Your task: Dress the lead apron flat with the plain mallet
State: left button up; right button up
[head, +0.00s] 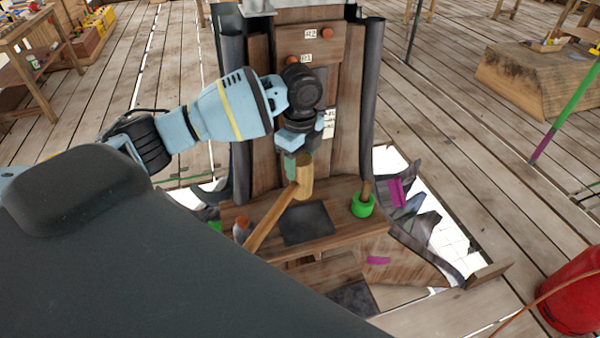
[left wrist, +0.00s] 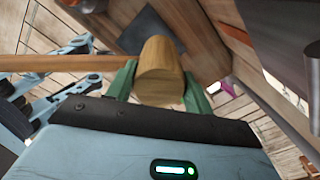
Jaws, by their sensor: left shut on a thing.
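The plain wooden mallet (head: 304,180) has a pale barrel-shaped head and a long handle slanting down to the left. My left gripper (head: 297,163) is shut on the mallet's head; in the left wrist view the head (left wrist: 160,70) sits between the green fingers, with the handle running left. The mallet is in front of the wooden spire, over or near a dark flat square (head: 308,224) on its ledge. This square may be the lead apron; it also shows in the left wrist view (left wrist: 152,30). I cannot tell if mallet and square touch. My right gripper is not in view.
A green-headed tool (head: 363,204) stands on the ledge's right. A small orange-topped item (head: 242,229) stands at its left. Ragged dark sheets (head: 412,228) surround an opening in the plank deck. A red cylinder (head: 574,292) stands at lower right.

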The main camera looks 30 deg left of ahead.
pick_arm(q)
jog(key=shift+w, duration=0.15)
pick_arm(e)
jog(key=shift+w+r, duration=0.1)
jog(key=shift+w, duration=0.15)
pick_arm(q)
jog(key=shift+f, duration=0.8)
notch_tip(320, 180, down, 7)
jog(key=b, duration=0.4)
jog(key=shift+f, duration=0.1)
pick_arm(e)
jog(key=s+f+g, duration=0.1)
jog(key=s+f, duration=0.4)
pick_arm(q)
notch_tip(320, 180, up, 4)
jog(key=shift+f+p, duration=0.2)
jog(key=shift+p, duration=0.8)
jog(key=shift+r, duration=0.3)
jog(key=shift+f, duration=0.1)
jog(key=shift+p, duration=0.4)
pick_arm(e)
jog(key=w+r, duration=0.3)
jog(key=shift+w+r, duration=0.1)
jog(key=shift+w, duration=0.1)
